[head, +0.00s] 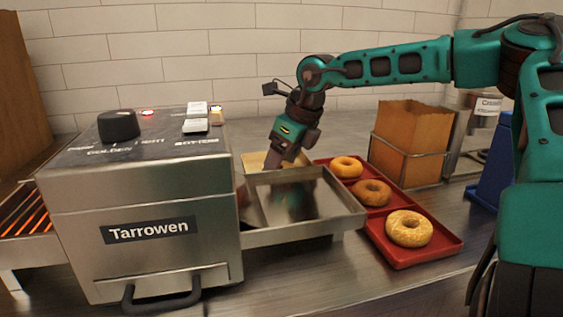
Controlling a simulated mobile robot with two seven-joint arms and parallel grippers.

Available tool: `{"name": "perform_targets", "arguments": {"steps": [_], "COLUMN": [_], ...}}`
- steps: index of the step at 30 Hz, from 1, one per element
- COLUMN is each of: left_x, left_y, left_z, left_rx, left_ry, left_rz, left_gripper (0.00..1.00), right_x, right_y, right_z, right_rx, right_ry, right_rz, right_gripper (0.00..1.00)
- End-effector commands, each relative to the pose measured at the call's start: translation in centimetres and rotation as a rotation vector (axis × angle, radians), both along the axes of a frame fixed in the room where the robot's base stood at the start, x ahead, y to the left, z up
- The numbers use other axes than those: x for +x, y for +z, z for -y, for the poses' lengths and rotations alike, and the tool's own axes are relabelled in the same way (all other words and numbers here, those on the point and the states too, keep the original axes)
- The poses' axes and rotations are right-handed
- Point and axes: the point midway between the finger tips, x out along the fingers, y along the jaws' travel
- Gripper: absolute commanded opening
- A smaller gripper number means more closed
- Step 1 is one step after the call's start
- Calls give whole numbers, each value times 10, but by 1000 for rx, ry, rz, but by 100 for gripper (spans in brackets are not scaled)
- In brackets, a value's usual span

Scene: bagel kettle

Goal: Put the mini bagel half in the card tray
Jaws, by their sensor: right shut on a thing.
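My right gripper (275,160) points down over the back edge of the toaster's metal catch tray, in front of a tan card tray (250,160). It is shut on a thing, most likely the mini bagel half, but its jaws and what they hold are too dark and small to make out. The card tray is mostly hidden behind the metal tray and the gripper; only a strip of it shows. My left gripper is not in view.
A steel toaster (150,190) stands at left, its metal catch tray (290,238) reaching right. Red trays (420,256) hold three bagels. A brown paper bag (410,140) in a wire rack and a blue object (492,165) stand at right. The front counter (340,280) is clear.

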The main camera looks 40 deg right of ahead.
Motion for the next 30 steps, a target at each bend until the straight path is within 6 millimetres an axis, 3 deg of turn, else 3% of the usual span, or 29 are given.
{"name": "perform_targets", "arguments": {"steps": [8, 9, 16, 25, 30], "left_x": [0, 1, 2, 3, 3], "left_y": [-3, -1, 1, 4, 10], "left_z": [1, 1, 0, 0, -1], "left_rx": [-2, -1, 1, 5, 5], "left_ry": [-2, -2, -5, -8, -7], "left_rz": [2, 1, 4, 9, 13], "left_gripper": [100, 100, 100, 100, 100], "right_x": [0, 0, 0, 0, -5], "right_y": [-4, -3, -2, 1, 20], "right_z": [0, 0, 0, 0, 2], "right_rx": [0, 0, 0, 0, 0], "right_ry": [0, 0, 0, 0, 0], "right_rz": [0, 0, 0, 0, 4], "right_gripper": [43, 74, 96, 97, 97]}}
